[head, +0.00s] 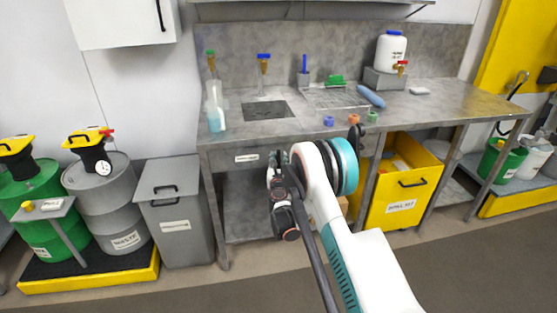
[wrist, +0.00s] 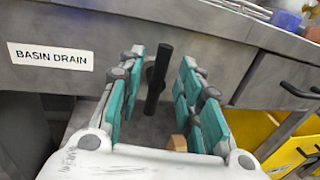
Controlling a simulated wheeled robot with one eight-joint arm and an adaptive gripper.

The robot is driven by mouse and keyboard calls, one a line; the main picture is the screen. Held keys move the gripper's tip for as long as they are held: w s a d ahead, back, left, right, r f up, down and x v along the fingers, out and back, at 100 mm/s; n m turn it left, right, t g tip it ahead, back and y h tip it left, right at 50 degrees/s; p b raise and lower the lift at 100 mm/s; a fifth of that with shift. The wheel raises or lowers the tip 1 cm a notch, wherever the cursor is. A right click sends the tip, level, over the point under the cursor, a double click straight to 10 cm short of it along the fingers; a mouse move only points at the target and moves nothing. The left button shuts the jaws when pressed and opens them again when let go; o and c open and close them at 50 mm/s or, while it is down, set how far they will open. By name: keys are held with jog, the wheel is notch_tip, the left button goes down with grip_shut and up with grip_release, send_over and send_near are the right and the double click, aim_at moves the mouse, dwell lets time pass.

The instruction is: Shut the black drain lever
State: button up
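The black drain lever (wrist: 158,78) shows in the wrist view as a dark bar standing nearly upright, leaning slightly. It is below the bench edge, to the right of the white BASIN DRAIN label (wrist: 50,56). My gripper (wrist: 164,62) is open, with its teal-padded fingers on either side of the lever in the picture. A gap shows between the lever and each finger; I cannot tell how deep the lever sits between them. In the head view my gripper (head: 279,160) is at the bench front, and my arm hides much of the lever's area.
The steel bench (head: 440,105) carries a basin (head: 268,110), bottles and small coloured items. A yellow spill-kit bin (head: 402,195) stands under it on the right. A grey bin (head: 178,220) and drums (head: 105,205) stand to the left. The floor in front is clear.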

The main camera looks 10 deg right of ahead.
aim_at(278, 157)
jog(key=shift+w+d+b, duration=0.2)
jog(key=shift+w, duration=0.65)
jog(key=shift+w+d+b, duration=0.15)
jog(key=shift+w, duration=0.65)
grip_shut()
